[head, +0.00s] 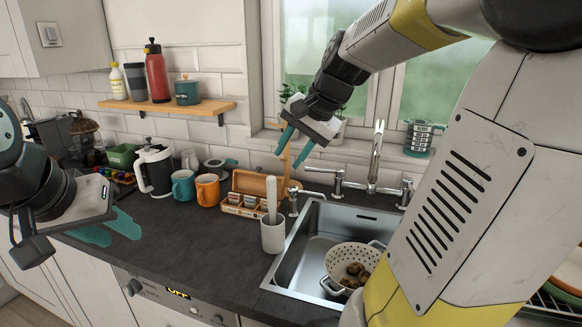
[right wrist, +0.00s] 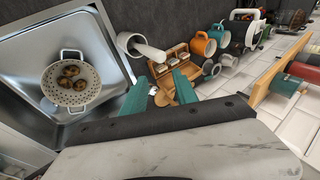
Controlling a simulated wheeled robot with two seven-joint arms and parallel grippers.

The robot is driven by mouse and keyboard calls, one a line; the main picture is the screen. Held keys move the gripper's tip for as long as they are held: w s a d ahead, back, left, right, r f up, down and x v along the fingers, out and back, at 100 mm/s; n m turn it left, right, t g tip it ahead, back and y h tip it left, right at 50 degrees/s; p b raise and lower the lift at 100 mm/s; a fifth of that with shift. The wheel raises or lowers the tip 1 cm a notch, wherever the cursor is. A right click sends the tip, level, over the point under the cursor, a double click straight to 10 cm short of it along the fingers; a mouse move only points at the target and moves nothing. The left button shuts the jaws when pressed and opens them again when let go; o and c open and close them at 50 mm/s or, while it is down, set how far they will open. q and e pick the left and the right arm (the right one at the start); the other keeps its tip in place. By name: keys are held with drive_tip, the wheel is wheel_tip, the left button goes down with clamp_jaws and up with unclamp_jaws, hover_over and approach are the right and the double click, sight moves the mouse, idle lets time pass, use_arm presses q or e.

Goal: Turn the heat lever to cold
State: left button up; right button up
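The chrome mixer tap (head: 376,155) stands behind the sink in the head view. A thin horizontal lever (head: 318,169) sticks out to the left at its base, and another handle (head: 405,190) stands on its right side. I cannot tell which one the task calls the heat lever, nor its setting. My right gripper (head: 293,147) is open and empty, up and to the left of the tap; its teal fingers also show apart in the right wrist view (right wrist: 160,92). My left gripper (head: 107,230) is open over the worktop at the left.
The sink (head: 300,265) holds a white colander (head: 340,258) with brown food. A white cup (head: 272,236), a wooden tea box (head: 245,205), mugs (head: 207,189) and a French press (head: 155,170) stand left of it. A shelf (head: 170,105) hangs above.

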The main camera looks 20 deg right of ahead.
drive_tip(key=w+d+f+m, duration=0.3)
drive_tip(key=w+d+m, duration=0.45)
drive_tip(key=w, duration=0.45)
drive_tip(key=m, duration=0.5)
approach(313, 170)
drive_tip(key=w+f, duration=0.1)
drive_tip(key=x, duration=0.7)
drive_tip(key=shift+w+a, duration=0.15)
drive_tip(key=shift+a, duration=0.2)
drive_tip(key=shift+c, duration=0.2)
clamp_jaws()
